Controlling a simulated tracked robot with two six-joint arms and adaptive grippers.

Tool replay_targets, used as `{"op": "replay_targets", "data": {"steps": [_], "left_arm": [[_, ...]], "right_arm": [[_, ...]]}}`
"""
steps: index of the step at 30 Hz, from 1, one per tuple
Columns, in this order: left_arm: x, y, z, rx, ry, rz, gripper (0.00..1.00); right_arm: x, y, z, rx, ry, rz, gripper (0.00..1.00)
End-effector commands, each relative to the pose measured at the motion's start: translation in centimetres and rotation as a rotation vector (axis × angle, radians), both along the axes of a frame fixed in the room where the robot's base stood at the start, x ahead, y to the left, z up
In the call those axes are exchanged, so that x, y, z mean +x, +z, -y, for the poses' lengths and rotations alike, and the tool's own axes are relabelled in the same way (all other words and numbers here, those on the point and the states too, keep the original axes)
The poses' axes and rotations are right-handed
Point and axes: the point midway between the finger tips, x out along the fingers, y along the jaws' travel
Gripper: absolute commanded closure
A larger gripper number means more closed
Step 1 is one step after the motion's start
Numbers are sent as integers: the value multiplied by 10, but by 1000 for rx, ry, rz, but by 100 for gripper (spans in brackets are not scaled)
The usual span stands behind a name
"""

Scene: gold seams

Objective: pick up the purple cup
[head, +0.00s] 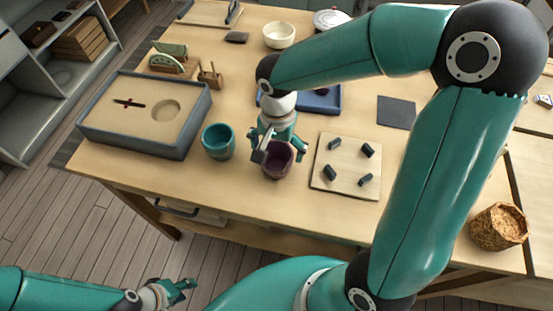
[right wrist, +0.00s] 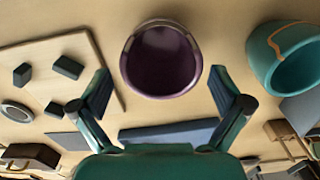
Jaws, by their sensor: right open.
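The purple cup (head: 277,160) stands upright on the table near its front edge, and my right arm partly covers it in the head view. My right gripper (head: 278,150) is open above and behind the cup. In the right wrist view the purple cup (right wrist: 161,60) lies just beyond and between the spread fingertips (right wrist: 163,92), and nothing is held. My left gripper (head: 181,287) is low at the bottom left, off the table and far from the cup; its fingers look spread and empty.
A teal cup (head: 218,142) stands just left of the purple cup; the right wrist view shows a gold seam on it. A board with dark pegs (head: 345,186) lies to the right. A foam-lined tray (head: 143,146) is at the left and a blue tray (head: 325,100) behind.

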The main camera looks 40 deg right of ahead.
Motion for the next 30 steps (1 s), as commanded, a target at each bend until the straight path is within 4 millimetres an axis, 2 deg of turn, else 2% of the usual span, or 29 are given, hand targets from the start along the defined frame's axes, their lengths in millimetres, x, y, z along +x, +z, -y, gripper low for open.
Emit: {"op": "replay_targets", "data": {"steps": [6,9,17,25,30], "left_arm": [[0,3,0,0,0,0,60],[0,3,0,0,0,0,60],[0,3,0,0,0,0,60],[0,3,0,0,0,0,60],[0,3,0,0,0,0,60]], "right_arm": [[1,-32,0,0,0,-6,0],[1,-40,0,0,-1,-4,0],[2,-42,0,0,-2,-1,0],[2,-42,0,0,-2,-1,45],[2,-42,0,1,-2,-1,47]]}}
